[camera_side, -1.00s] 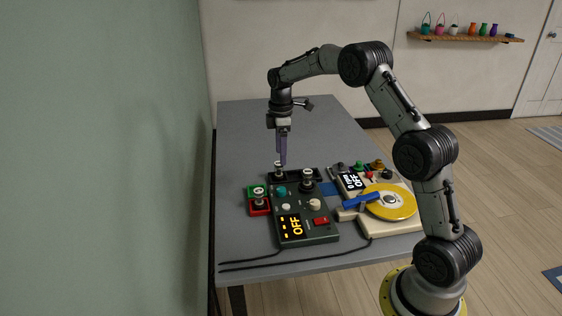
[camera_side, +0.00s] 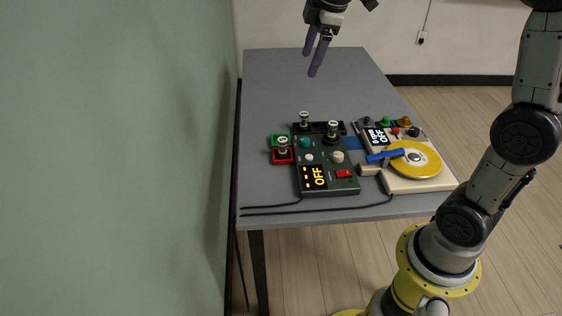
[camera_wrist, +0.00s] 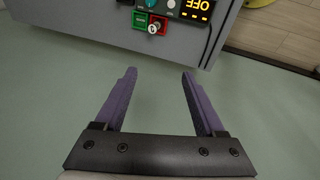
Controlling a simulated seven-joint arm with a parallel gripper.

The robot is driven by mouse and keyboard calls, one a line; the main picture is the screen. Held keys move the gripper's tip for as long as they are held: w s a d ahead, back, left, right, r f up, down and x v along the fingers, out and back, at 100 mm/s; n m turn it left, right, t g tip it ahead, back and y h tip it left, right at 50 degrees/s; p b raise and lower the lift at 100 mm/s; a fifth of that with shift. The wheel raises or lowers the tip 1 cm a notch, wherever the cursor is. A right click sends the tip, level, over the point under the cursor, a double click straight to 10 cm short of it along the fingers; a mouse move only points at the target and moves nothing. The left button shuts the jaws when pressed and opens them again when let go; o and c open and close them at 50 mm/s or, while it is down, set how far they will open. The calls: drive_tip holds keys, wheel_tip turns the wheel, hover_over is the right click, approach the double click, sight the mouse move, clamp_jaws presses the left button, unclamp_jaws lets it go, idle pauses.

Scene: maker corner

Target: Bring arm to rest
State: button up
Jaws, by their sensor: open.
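My gripper (camera_side: 318,58) is open and empty, raised well above the far part of the grey table (camera_side: 290,85) in the side view. Its two purple fingers (camera_wrist: 160,98) stand wide apart in the wrist view, with nothing between them but the pale green wall behind. The arm's upper links run out of the top of the side view. The dark green control box (camera_side: 325,170) stands on the table below and nearer the camera, its display reading OFF. Part of it also shows upside down at the top of the wrist view (camera_wrist: 177,13).
A cream machine with a yellow disc (camera_side: 417,160) and blue bar stands right of the box. A red and green block (camera_side: 281,156) sits left, and a black tray (camera_side: 318,127) behind. Black cables (camera_side: 290,209) cross the front edge. The green wall (camera_side: 110,150) borders the left.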

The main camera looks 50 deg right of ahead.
drive_tip(key=s+a+r+m+t, duration=0.1)
drive_tip(key=s+a, duration=0.2)
drive_tip(key=s, duration=0.4)
drive_tip(key=s+a+r+m+t, duration=0.1)
drive_tip(key=s+a+m, duration=0.15)
drive_tip(key=s, duration=0.55)
drive_tip(key=s+a+f+m, duration=0.1)
drive_tip(key=s+f+m, duration=0.5)
drive_tip(key=s+f, duration=0.2)
drive_tip(key=shift+s+a+f+y, duration=0.3)
drive_tip(key=shift+s+a+f, duration=0.05)
drive_tip(key=shift+s+f, duration=0.1)
